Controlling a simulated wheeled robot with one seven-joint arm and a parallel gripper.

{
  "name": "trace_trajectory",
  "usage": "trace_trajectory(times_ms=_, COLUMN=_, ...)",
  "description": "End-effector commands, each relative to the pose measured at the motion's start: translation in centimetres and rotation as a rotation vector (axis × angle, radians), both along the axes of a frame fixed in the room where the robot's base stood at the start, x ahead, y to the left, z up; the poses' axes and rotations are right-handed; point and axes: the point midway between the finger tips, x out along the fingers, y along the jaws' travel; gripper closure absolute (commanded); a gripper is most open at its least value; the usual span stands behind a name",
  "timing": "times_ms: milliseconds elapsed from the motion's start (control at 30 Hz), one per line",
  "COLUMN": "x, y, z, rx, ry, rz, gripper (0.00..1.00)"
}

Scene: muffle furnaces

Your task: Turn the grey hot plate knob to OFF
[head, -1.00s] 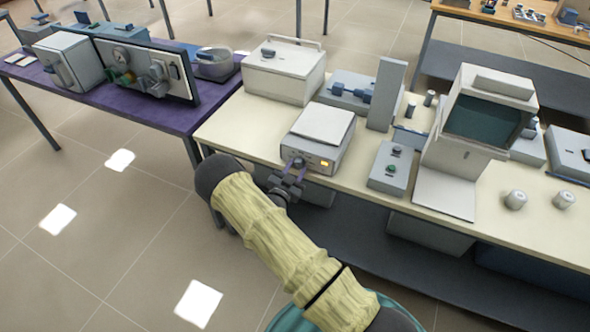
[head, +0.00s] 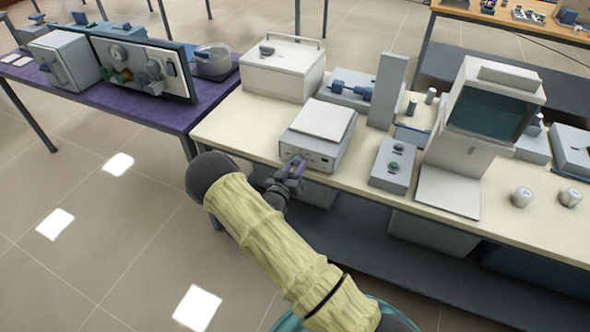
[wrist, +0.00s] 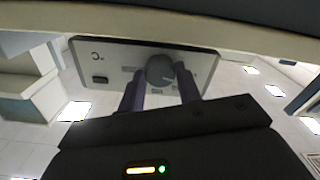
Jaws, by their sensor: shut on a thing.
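The hot plate (head: 320,122), a pale box with a white top plate, stands at the front edge of the cream bench. Its front panel faces me, and the small display (wrist: 100,79) on it is dark. The round grey knob (wrist: 160,69) shows in the wrist view between the two purple fingers of my gripper (wrist: 159,82). In the head view my gripper (head: 295,166) is at the panel's left part and hides most of the knob. My gripper is shut on the knob. The knob's pointer mark cannot be read clearly.
A grey control box (head: 392,165) with a green button stands right of the hot plate. A white lidded box (head: 283,70) is behind it. An open white furnace (head: 490,100) is further right. The purple table (head: 165,112) with equipment lies left. The floor in front is clear.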

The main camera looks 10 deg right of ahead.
Motion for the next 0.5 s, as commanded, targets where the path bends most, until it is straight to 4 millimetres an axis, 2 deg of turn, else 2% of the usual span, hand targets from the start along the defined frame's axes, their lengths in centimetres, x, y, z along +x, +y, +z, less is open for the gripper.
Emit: trace_trajectory(times_ms=500, x=-0.15, y=0.24, z=-0.25, rx=-0.072, ry=0.061, rz=0.003, gripper=0.89)
